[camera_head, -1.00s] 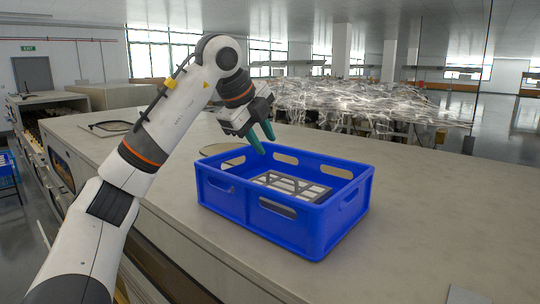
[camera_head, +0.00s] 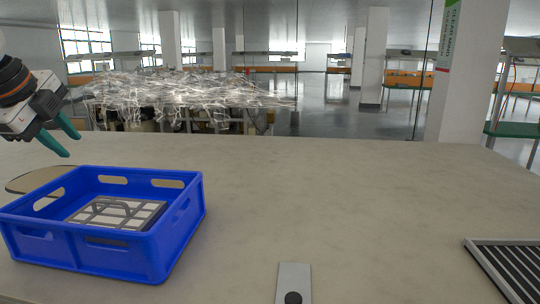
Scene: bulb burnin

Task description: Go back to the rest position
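My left gripper (camera_head: 62,139) shows at the left edge, above and behind the blue crate's left part. Its two green fingers are apart, with nothing between them. Most of the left arm is cut off by the picture's edge. The blue crate (camera_head: 101,250) stands on the worktop at the left. A grey rack with a grid and a handle (camera_head: 115,213) lies inside it. My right gripper is not in view.
A flat metal plate with a black knob (camera_head: 294,280) lies at the front edge. A dark slatted tray (camera_head: 510,265) is at the right. A flat round disc (camera_head: 35,180) lies behind the crate.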

